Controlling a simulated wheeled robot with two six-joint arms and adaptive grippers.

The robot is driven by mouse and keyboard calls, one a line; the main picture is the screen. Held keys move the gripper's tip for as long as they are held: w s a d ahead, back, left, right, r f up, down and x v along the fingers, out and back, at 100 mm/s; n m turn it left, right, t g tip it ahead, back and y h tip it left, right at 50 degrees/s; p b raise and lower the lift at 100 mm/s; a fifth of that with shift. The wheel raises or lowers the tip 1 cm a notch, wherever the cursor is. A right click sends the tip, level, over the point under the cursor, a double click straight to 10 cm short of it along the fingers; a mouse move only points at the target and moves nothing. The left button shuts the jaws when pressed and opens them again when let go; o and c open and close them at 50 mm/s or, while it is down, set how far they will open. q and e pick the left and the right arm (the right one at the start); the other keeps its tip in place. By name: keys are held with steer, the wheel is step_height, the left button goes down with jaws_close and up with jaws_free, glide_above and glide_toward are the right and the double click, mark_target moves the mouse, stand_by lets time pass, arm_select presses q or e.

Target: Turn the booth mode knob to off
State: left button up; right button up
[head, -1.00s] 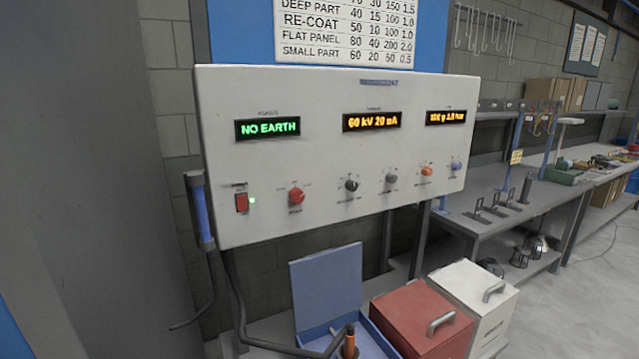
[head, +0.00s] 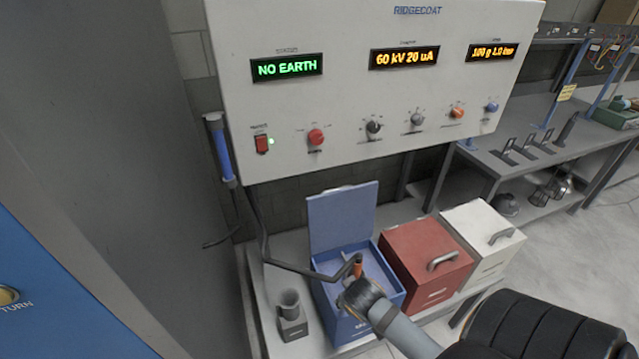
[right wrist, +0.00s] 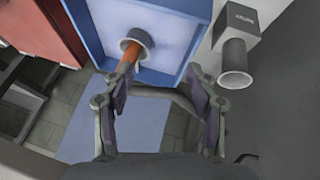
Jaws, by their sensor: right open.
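The control panel (head: 370,90) carries a row of knobs below its displays. The small labels are too blurred to read, so I cannot tell which knob is booth mode. In the right wrist view my right gripper (right wrist: 160,82) is open and empty, over the open blue box (right wrist: 160,30). An orange handle with a grey collar (right wrist: 138,42) is beside its left finger. The gripper is well below the panel. My left gripper is out of view.
A red box (head: 425,255) and a white box (head: 483,228) stand right of the blue box. A grey cup holder (head: 291,315) is to its left. A dark hose (head: 285,262) runs across to the blue box. The panel front is clear.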

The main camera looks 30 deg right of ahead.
steer(key=w+d+r+m+t+h, duration=0.15)
steer(key=w+d+r, duration=0.25)
steer(key=r, duration=0.4)
steer(key=w+d+r+m+t+h, duration=0.1)
steer(key=w+d+r+t+h, duration=0.2)
steer(key=r, duration=0.4)
steer(key=w+a+r+t+p, duration=0.1)
steer(key=w+r+t, duration=0.4)
steer(key=r, duration=0.6)
steer(key=t+y, duration=0.3)
glide_toward(318, 139)
steer(key=shift+m, duration=0.45)
steer(key=b+x, duration=0.3)
steer(key=x, duration=0.3)
steer(key=shift+w+r, duration=0.15)
steer(key=shift+w, duration=0.3)
steer(key=shift+w+d, duration=0.15)
steer(key=shift+w, duration=0.4)
